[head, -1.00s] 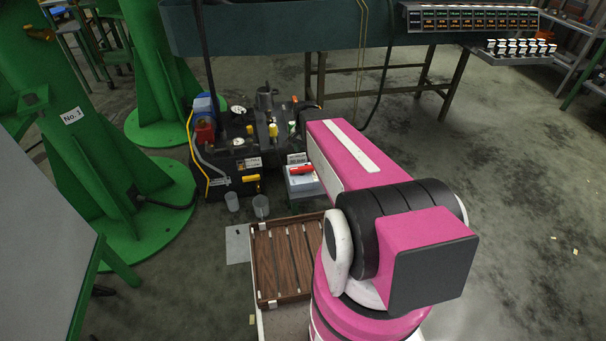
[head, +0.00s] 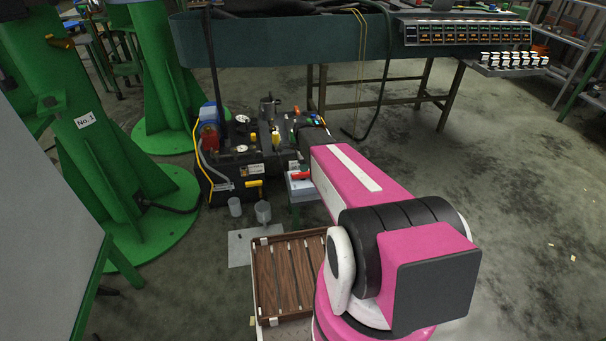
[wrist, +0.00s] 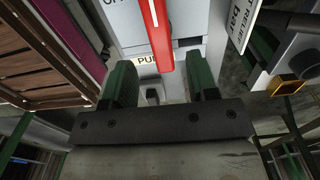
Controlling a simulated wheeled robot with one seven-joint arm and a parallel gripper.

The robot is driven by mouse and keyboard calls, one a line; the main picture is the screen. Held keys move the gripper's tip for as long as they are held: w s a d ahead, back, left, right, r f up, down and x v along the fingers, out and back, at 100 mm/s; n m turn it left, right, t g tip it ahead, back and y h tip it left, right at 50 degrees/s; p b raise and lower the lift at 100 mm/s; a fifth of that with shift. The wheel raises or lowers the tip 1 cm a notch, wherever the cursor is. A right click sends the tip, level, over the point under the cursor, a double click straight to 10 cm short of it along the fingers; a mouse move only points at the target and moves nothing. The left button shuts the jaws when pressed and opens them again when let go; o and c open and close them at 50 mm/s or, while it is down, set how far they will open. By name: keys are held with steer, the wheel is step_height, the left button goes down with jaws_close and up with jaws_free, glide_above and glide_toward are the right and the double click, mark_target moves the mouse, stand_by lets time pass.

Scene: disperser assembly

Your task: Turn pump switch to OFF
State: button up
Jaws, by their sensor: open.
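The pump switch is a light grey box (head: 301,189) with a red lever (head: 300,175), beside the black pump unit in the head view. In the wrist view the red lever (wrist: 157,32) runs down from the top edge, over the grey box front (wrist: 182,62). I cannot tell whether either finger touches the box. The head view hides the fingers behind my arm.
A black pump unit (head: 235,165) with gauges and valves stands left of the switch. Two cups (head: 262,212) stand in front of it. A wooden slatted crate (head: 262,285) lies nearer, also at left in the wrist view. A green-sided table (head: 290,40) stands behind.

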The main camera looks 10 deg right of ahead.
mark_target(303, 175)
step_height(303, 175, down, 6)
steer(key=shift+r, duration=0.15)
stand_by(0.3)
steer(key=c, duration=0.9)
